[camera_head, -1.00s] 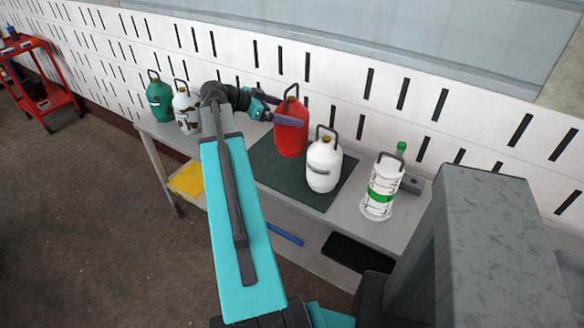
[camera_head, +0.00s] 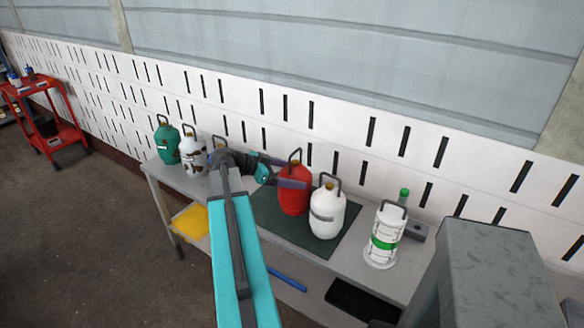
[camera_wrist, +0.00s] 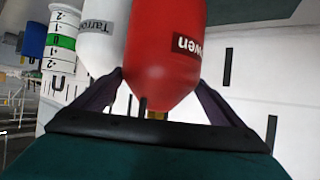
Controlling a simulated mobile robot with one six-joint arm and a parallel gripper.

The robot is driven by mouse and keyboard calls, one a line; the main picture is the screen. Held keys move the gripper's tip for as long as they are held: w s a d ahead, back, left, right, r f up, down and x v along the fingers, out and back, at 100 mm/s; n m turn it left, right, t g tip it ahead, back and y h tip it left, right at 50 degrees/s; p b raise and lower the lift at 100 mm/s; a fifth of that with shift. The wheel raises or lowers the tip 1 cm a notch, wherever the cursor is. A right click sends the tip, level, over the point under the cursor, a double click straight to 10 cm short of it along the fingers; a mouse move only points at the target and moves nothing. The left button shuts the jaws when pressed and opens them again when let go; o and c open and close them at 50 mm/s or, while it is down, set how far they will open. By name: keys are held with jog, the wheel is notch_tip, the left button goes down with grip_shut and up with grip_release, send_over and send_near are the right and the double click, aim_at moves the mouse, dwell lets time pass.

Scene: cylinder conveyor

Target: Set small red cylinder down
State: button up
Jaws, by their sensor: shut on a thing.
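The red cylinder (camera_head: 294,192) is upright over the dark green mat (camera_head: 272,222) on the bench, at or just above its surface; I cannot tell if its base touches. My gripper (camera_head: 291,184) is shut on it from the left, near its upper body. In the wrist view, which looks upside down, the purple fingers of my gripper (camera_wrist: 155,100) flank the red cylinder (camera_wrist: 165,50), with the mat (camera_wrist: 250,10) at its base.
A white cylinder (camera_head: 327,212) stands close to the right of the red one. A white cylinder with a green band (camera_head: 384,236) stands farther right. Green (camera_head: 167,145) and white-brown (camera_head: 193,157) cylinders stand at the bench's left end. The mat's front left is clear.

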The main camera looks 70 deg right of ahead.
jog(key=shift+f, duration=0.1)
dwell(0.4)
jog(key=shift+f+p, duration=0.55)
jog(key=shift+f, duration=1.15)
jog(key=o, duration=1.8)
jog(key=shift+f, duration=0.15)
jog(key=b+v, duration=0.3)
jog(key=v, duration=0.9)
jog(key=shift+a+b, duration=0.1)
jog(key=shift+b, duration=0.3)
